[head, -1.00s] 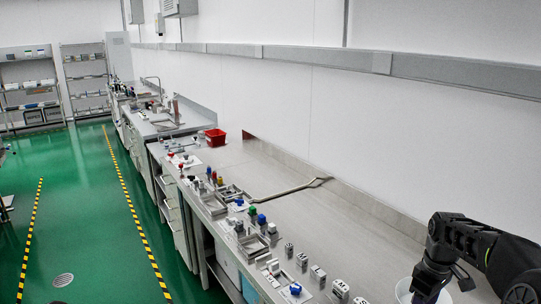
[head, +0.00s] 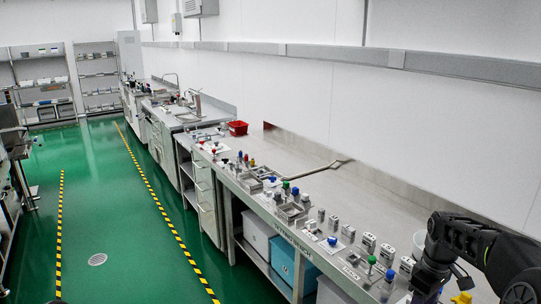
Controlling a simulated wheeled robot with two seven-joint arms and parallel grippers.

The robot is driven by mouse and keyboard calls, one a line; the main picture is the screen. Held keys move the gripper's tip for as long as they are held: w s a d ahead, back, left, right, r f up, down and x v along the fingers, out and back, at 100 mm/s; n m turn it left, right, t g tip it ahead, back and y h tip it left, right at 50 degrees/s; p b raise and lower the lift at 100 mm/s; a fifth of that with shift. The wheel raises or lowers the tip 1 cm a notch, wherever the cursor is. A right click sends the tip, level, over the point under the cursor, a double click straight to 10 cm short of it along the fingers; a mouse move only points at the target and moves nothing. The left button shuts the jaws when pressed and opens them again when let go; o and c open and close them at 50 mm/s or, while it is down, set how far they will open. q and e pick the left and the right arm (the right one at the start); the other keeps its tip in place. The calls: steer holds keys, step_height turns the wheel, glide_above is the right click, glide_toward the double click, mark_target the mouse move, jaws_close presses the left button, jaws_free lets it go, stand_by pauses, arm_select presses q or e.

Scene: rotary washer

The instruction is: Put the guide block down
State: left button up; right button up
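My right arm comes in at the lower right, over the near end of the long bench (head: 385,200). Its wrist end, with the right gripper (head: 425,292), points down at the bottom edge, and its fingers cannot be made out. Whether it holds anything is hidden. My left gripper is out of view. A row of small grey blocks stands along the bench's front edge, including one block (head: 369,242) and another (head: 387,254) with dark holes on them. I cannot tell which thing, if any in view, is the guide block.
Small fixtures with coloured knobs, such as a blue one (head: 332,241), line the bench front. A red bin (head: 238,128) stands farther back and a bent grey bar (head: 322,168) lies near the wall. Bins sit under the bench.

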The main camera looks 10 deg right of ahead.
steer(key=w+a+f+m+t, duration=0.4)
steer(key=w+a+f, duration=0.25)
steer(key=f, duration=0.25)
steer(key=s+a+f+m+y+b, duration=0.2)
steer(key=s+a+f, duration=0.2)
steer(key=a+f, duration=0.8)
steer(key=s+a+f+g, duration=0.1)
steer(key=s+a+f, duration=0.3)
steer(key=s, duration=0.5)
steer(key=s+a+f+g+y+b, duration=0.1)
steer(key=s+a+f, duration=0.4)
steer(key=s+a, duration=0.2)
steer(key=s+a+f+m+g+y+b, duration=0.1)
steer(key=s+a+f, duration=0.3)
steer(key=s, duration=0.6)
steer(key=shift+s+a+f+g, duration=0.3)
steer(key=shift+a+f, duration=0.1)
steer(key=shift+a, duration=0.5)
